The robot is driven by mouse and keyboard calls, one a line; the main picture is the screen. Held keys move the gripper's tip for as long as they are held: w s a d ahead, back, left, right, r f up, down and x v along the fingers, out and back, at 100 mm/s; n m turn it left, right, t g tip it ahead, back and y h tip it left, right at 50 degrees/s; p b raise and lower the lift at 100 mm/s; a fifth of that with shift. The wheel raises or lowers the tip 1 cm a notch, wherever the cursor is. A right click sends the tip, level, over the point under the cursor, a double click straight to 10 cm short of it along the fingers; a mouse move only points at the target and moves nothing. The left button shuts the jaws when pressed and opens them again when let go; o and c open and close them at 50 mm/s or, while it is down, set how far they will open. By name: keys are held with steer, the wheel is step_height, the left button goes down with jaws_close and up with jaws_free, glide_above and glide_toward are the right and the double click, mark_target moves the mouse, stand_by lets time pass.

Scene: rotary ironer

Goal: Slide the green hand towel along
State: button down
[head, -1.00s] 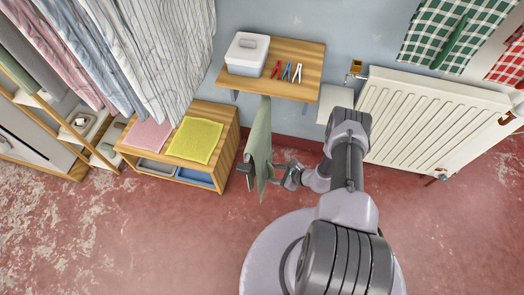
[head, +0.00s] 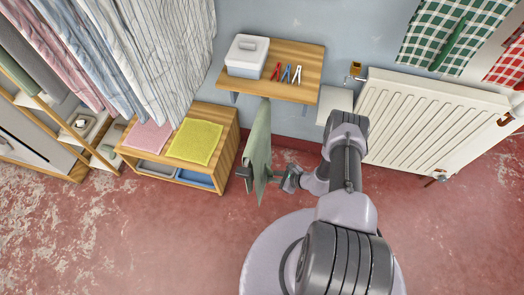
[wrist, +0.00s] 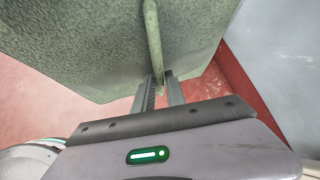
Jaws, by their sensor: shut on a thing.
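The green hand towel (head: 258,140) hangs below the front of the wooden wall shelf in the head view. How it is held at the top is hidden. In the wrist view the towel (wrist: 80,45) fills the upper part, with a raised fold running down its middle. My gripper (head: 262,176) is at the lower part of the towel, reaching in from the right. In the wrist view the fingers of my gripper (wrist: 160,85) are closed on the lower end of the fold. The fingertips are partly hidden by the cloth.
The wall shelf (head: 310,75) holds a lidded box (head: 246,57) and several coloured pliers-like tools (head: 287,72). A low wooden cabinet (head: 228,155) with yellow (head: 195,141) and pink cloths stands left of the towel. A white radiator (head: 425,125) is at right. The floor in front is clear.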

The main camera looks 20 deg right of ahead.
steer(key=shift+s+a+p, duration=0.3)
steer(key=shift+s+a, duration=0.15)
steer(key=shift+s, duration=0.3)
steer(key=shift+s+a+f+p, duration=0.15)
steer(key=shift+s+a+p, duration=0.5)
steer(key=shift+s, duration=0.35)
steer(key=c, duration=1.3)
jaws_free()
steer(key=p+v, duration=0.3)
steer(key=v, duration=0.3)
